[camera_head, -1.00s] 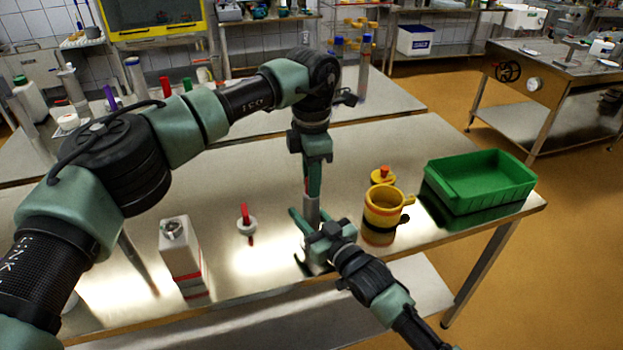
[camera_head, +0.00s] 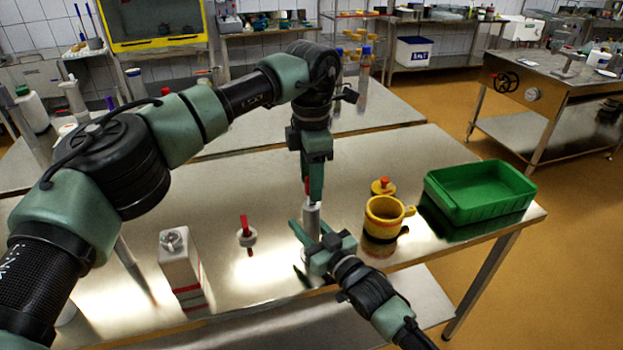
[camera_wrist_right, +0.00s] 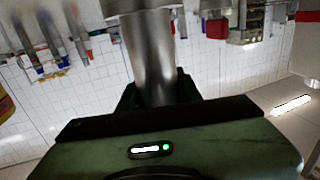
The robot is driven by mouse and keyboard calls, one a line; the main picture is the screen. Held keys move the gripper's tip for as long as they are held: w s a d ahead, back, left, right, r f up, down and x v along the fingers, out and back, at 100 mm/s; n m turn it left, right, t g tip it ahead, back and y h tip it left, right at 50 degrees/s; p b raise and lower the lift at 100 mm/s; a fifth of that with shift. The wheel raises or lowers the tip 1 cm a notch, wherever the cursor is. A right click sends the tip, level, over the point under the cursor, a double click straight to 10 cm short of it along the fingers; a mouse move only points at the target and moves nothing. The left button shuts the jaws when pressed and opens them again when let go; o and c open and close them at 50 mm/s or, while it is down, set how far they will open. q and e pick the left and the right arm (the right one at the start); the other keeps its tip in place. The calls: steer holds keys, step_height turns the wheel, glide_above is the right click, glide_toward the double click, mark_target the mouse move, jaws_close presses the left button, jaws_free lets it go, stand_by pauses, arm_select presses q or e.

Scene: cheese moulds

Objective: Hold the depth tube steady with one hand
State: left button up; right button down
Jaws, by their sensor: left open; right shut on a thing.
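The metal depth tube (camera_head: 311,216) stands upright near the middle of the table in the head view. My right gripper (camera_head: 318,240) is shut around its lower part. In the right wrist view, the tube (camera_wrist_right: 152,60) rises between the fingers, with a wider collar at its top. My left gripper (camera_head: 315,188) is open, pointing down just above the tube's top. A small red piece (camera_head: 307,185) shows beside its fingers at the top of the tube. I cannot tell whether the left fingers touch it.

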arm_select(q)
step_height(320, 180, up, 12)
stand_by(0.5)
stand_by(0.6)
arm_select(e)
steer(key=c, duration=0.9)
jaws_free()
